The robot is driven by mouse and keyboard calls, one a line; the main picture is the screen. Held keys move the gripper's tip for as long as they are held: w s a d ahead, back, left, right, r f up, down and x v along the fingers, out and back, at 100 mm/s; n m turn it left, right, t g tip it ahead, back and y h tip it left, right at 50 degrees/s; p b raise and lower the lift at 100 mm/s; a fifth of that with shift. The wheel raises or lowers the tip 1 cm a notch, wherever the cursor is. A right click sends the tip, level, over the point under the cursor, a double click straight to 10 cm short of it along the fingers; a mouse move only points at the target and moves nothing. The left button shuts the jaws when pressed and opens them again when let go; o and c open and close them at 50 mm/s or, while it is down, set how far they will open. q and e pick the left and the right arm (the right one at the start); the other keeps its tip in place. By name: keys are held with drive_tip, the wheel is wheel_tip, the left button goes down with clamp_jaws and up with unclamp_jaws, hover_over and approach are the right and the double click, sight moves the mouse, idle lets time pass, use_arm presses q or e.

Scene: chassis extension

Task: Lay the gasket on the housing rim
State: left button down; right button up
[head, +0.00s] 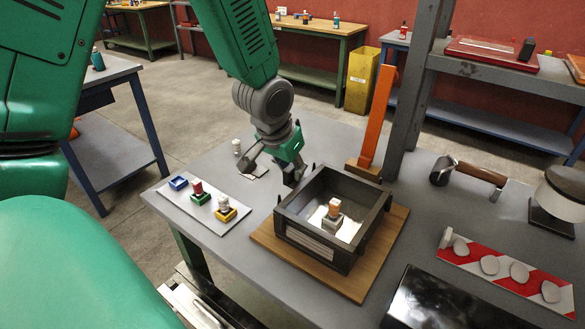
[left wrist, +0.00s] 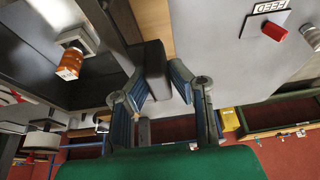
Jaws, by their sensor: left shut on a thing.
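The dark square housing (head: 318,258) stands on a wooden board on the grey table, its top open. A dark square frame, which I take as the gasket (head: 352,178), shows along its top; I cannot clearly separate it from the housing rim. My left gripper (head: 291,176) is low at the housing's back left corner. In the left wrist view its two fingers (left wrist: 160,88) close around a dark block-like part (left wrist: 155,68), apparently the gasket; its contact with the rim is unclear. My right gripper is not in view.
A grey part with an orange top (head: 333,215) stands inside the housing. A white plate (head: 190,212) with small coloured trays lies left. An orange upright (head: 377,120) and a grey post stand behind. A striped mat (head: 510,283) and a black box (head: 440,305) lie right.

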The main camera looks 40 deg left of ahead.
use_arm(q)
drive_tip(key=shift+f, duration=0.1)
drive_tip(key=c, duration=1.4)
unclamp_jaws()
drive_tip(key=v, duration=0.7)
drive_tip(key=shift+s, duration=0.1)
